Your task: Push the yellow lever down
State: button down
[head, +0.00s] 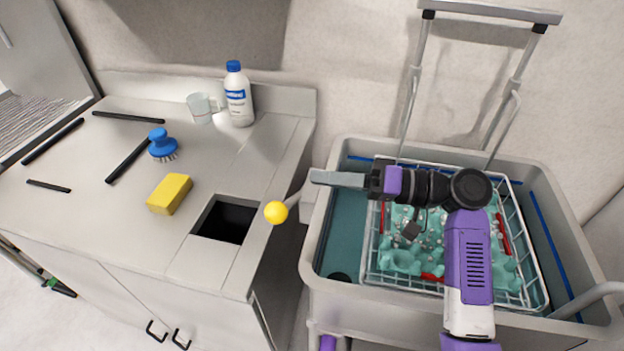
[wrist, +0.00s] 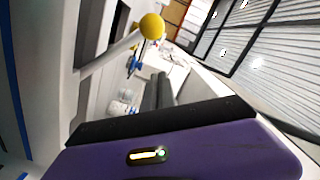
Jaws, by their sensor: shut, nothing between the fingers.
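The yellow lever shows as a yellow ball (head: 276,212) on a thin grey rod, beside the right edge of the counter in the head view. The rod rises from the ball to the upper right, toward my fingertips. My gripper (head: 315,177) is shut and empty, pointing left, just above and right of the ball. In the wrist view the yellow ball (wrist: 151,26) is near the top, with its pale rod running down to the left. My gripper's dark fingers (wrist: 158,88) point up toward it, apart from the ball. Whether they touch the rod cannot be told.
A grey sink basin (head: 316,255) holds a wire rack with teal egg trays under my arm. The counter (head: 110,215) at left has a square hole (head: 226,221), a yellow sponge (head: 169,194), a blue brush (head: 161,143), a white bottle (head: 238,98) and a cup (head: 199,108).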

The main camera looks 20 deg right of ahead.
jog(key=s+d+r+n, duration=0.3)
jog(key=s+d+n, duration=0.1)
jog(key=s, duration=0.1)
jog(key=w+a+f+p, duration=0.2)
jog(key=w+a+f, duration=0.2)
jog(key=a, duration=0.6)
jog(key=shift+a+p, duration=0.15)
jog(key=shift+p, duration=0.15)
jog(key=shift+w, duration=0.1)
